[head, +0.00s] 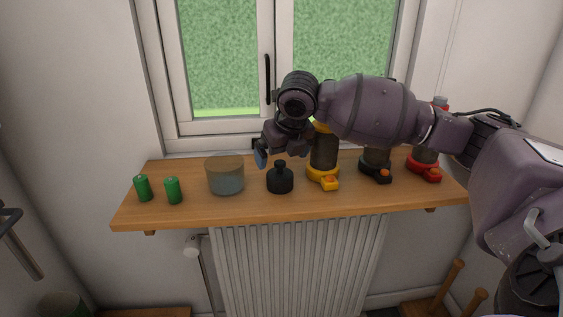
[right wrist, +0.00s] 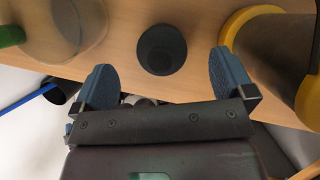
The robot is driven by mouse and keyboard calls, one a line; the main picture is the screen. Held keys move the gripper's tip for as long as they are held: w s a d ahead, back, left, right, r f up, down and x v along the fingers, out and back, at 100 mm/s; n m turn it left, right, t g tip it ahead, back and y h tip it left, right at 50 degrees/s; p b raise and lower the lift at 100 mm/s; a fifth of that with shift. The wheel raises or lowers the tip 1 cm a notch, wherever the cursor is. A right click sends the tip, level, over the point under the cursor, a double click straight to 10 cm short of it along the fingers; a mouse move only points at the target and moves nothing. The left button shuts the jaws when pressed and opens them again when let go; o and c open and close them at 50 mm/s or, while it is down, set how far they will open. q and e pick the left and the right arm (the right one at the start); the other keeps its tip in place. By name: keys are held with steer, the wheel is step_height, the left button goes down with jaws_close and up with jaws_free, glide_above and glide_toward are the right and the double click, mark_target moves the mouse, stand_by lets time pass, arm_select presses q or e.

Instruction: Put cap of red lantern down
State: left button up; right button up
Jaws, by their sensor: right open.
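The red lantern (head: 425,163) stands upright at the right end of the wooden shelf, partly behind my right arm. A red part with a grey top (head: 440,104) shows above the arm; I cannot tell whether it is its cap. My right gripper (head: 266,157) is open above the shelf, near a small black knobbed piece (head: 280,179) standing on the wood. In the right wrist view the two blue fingers (right wrist: 163,72) are wide apart and empty, and the dark round top of the black piece (right wrist: 161,50) shows beyond them, apart from both. My left gripper is out of view.
A yellow lantern (head: 324,155) and a black lantern (head: 376,166) stand between the black piece and the red lantern. A glass jar (head: 225,177) and two green cylinders (head: 142,188) (head: 173,190) stand left. The window is behind, a radiator (head: 295,265) below. The shelf's front strip is bare.

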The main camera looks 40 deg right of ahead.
mark_target(287, 181)
steer(key=p+v, duration=0.1)
steer(key=v, duration=0.6)
steer(key=shift+r+p, duration=0.2)
steer(key=shift+p, duration=0.1)
steer(key=shift+s, duration=0.1)
